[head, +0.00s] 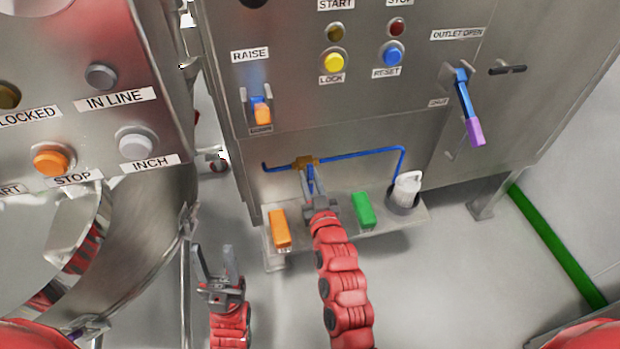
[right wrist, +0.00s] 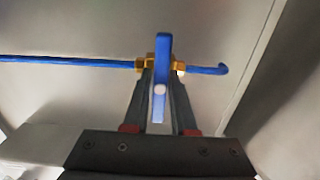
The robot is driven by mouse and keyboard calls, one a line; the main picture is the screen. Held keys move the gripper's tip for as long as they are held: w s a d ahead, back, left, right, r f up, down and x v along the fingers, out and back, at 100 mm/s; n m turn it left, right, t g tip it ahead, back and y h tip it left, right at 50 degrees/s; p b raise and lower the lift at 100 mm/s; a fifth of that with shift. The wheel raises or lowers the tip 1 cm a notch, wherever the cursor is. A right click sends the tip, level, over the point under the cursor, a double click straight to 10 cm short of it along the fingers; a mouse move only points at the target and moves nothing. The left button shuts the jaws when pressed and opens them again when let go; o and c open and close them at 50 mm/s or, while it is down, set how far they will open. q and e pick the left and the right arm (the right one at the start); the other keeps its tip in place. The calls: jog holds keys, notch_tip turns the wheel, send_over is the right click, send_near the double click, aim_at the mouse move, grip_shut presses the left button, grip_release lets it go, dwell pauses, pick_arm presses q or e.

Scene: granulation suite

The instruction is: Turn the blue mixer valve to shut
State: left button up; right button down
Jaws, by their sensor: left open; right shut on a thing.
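The blue mixer valve has a brass body (head: 306,163) on a thin blue pipe (head: 360,154) low on the steel cabinet. Its blue handle (right wrist: 162,52) points down, across the pipe, in the right wrist view. My right gripper (head: 312,188) is shut on this handle, with one finger on each side of it; it also shows in the right wrist view (right wrist: 160,95). The fingers partly hide the handle in the head view. My left gripper (head: 212,264) is open and empty, low and to the left of the valve.
A shelf (head: 340,229) below the valve carries an orange block (head: 280,229), a green block (head: 363,210) and a white jug (head: 407,188). A blue lever with a purple end (head: 474,130) is at the right. A button panel (head: 90,100) stands at the left.

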jog(key=shift+f, duration=0.1)
jog(key=c, duration=0.7)
grip_release()
jog(key=p+v, duration=0.1)
jog(key=v, duration=1.6)
jog(key=shift+s+p, duration=0.2)
jog(key=shift+p, duration=0.15)
